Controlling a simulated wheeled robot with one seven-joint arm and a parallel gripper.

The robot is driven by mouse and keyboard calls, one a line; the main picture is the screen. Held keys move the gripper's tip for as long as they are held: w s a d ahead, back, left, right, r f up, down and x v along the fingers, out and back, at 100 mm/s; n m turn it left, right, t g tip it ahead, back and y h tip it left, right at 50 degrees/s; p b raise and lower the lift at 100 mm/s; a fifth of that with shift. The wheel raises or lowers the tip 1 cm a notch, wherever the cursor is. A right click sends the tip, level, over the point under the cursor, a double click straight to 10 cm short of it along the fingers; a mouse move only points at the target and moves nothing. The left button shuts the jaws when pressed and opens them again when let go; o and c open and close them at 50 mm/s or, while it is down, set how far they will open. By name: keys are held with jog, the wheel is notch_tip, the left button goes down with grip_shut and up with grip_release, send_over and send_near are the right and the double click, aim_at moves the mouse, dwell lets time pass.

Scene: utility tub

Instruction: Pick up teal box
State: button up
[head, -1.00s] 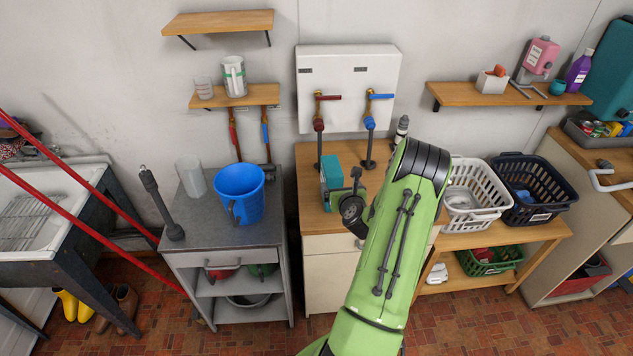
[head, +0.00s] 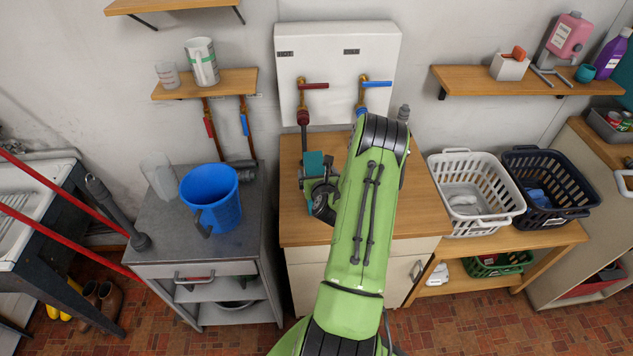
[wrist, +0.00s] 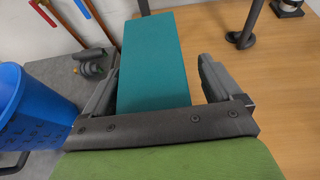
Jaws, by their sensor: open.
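The teal box (head: 315,163) stands on the wooden counter top, left of my green arm in the head view. In the wrist view the teal box (wrist: 152,62) lies between the two fingers of my gripper (wrist: 158,88). The fingers are apart, with a visible gap to the box on the right side and a narrower one on the left. In the head view my gripper (head: 318,187) is at the box and hides its lower part.
A blue bucket (head: 211,197) stands on the grey cabinet to the left. A white panel with pipes and valves (head: 338,70) is behind the counter (head: 415,205). A white basket (head: 470,185) and a dark basket (head: 545,185) stand to the right. The right of the counter is clear.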

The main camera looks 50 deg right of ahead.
jog(key=shift+s+a+r, duration=0.2)
jog(key=shift+a+r, duration=0.1)
jog(key=shift+a, duration=0.2)
jog(key=shift+s+a+r, duration=0.15)
jog(key=shift+a+r, duration=0.15)
jog(key=shift+a, duration=0.2)
jog(key=c, duration=0.3)
jog(key=shift+w+d+f, duration=0.1)
jog(key=shift+d+f, duration=0.15)
jog(key=shift+d, duration=0.25)
jog(key=c, duration=0.7)
jog(key=shift+a, duration=0.15)
grip_shut()
